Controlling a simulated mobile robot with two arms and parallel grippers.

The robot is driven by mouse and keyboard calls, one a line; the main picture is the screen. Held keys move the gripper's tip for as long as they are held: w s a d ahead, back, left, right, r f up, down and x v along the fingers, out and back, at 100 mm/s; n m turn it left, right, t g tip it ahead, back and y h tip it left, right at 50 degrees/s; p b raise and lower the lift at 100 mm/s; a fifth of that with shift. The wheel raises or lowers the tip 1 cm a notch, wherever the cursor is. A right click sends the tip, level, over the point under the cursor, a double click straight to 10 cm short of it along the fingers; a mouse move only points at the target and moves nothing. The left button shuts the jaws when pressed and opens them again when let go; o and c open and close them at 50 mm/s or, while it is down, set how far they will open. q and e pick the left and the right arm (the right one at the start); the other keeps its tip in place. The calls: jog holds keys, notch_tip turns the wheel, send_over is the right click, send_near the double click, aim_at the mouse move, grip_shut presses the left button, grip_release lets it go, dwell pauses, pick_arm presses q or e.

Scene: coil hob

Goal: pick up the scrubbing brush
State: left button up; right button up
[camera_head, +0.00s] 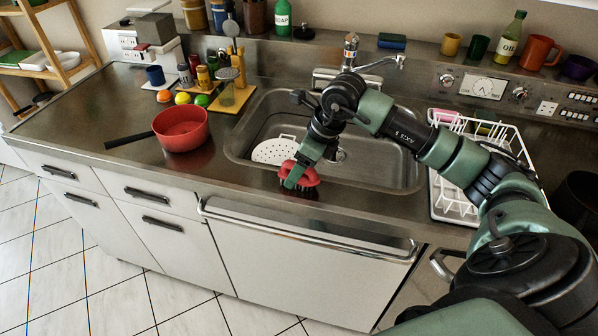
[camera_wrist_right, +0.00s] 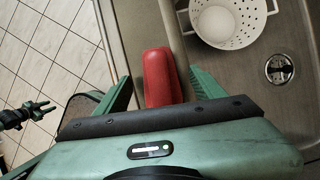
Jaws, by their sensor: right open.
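The scrubbing brush (camera_head: 307,174) has a red body and dark bristles. It stands bristles down on the steel counter's front strip, before the sink. My right gripper (camera_head: 296,178) is down at the brush from above, its jaws open. In the right wrist view the red brush (camera_wrist_right: 160,78) lies between the two green fingers of the right gripper (camera_wrist_right: 163,82), with a visible gap on the right side. Its near end is hidden by the gripper's body. My left gripper (camera_wrist_right: 38,112) shows small at the left of the right wrist view, away from the brush, over the floor.
The sink (camera_head: 384,176) is just behind the brush and holds a white colander (camera_head: 274,151). A red pan (camera_head: 181,129) stands to the left, a white dish rack (camera_head: 443,196) to the right. A rail (camera_head: 310,236) runs along the front below the counter edge.

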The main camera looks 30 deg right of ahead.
jog(key=c, duration=1.3)
grip_shut()
jog(key=shift+w+r, duration=0.15)
jog(key=shift+r, duration=0.6)
pick_arm(q)
jog(key=shift+s+f+b, duration=0.4)
jog(key=shift+f+b, duration=0.4)
pick_arm(e)
notch_tip(320, 180, up, 19)
jog(key=shift+f, duration=0.2)
